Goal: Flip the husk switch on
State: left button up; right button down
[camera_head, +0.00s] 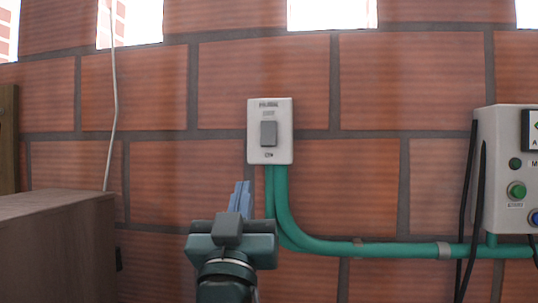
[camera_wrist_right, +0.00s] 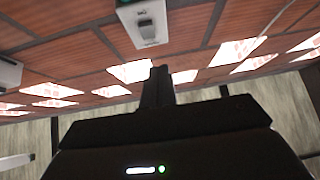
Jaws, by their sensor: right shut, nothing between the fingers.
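The husk switch (camera_head: 270,131) is a white wall plate with a grey rocker on the brick wall, with small lettering above and below the rocker. It also shows at the top of the right wrist view (camera_wrist_right: 145,22). My right gripper (camera_head: 241,197) is shut and empty, its blue fingers pointing up, below and a little left of the switch plate in the head view. It looks apart from the plate. In the right wrist view its dark fingers (camera_wrist_right: 157,85) are together, below the plate in the picture. My left gripper is not in view.
Green conduit (camera_head: 330,247) runs down from the plate and right along the wall to a white control box (camera_head: 498,170) with buttons and dark cables. A brown wooden box (camera_head: 55,245) stands at the left. A thin pale cord (camera_head: 113,90) hangs on the wall.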

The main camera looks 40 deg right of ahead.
aim_at(268, 137)
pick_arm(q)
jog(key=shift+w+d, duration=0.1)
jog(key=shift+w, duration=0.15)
pick_arm(e)
jog(key=shift+s+d+r+m+g+h, duration=0.45)
jog(key=shift+d+r+m+g+h, duration=0.1)
jog(key=shift+r+m+g+h, duration=0.25)
jog(key=shift+a+y, duration=0.1)
jog(key=shift+y, duration=0.2)
jog(key=p+x, duration=0.2)
jog(key=x, duration=0.2)
jog(key=f+p+x, duration=0.1)
jog(key=p+x, duration=0.1)
jog(key=x, duration=0.2)
jog(key=d+p+x, duration=0.1)
jog(key=p+x, duration=0.1)
jog(key=x, duration=0.2)
jog(key=shift+w+d+f, duration=0.1)
jog(key=shift+w+f, duration=0.15)
jog(key=shift+w, duration=0.2)
jog(key=shift+w+d+f, duration=0.15)
jog(key=shift+w+d, duration=0.1)
jog(key=shift+d, duration=0.1)
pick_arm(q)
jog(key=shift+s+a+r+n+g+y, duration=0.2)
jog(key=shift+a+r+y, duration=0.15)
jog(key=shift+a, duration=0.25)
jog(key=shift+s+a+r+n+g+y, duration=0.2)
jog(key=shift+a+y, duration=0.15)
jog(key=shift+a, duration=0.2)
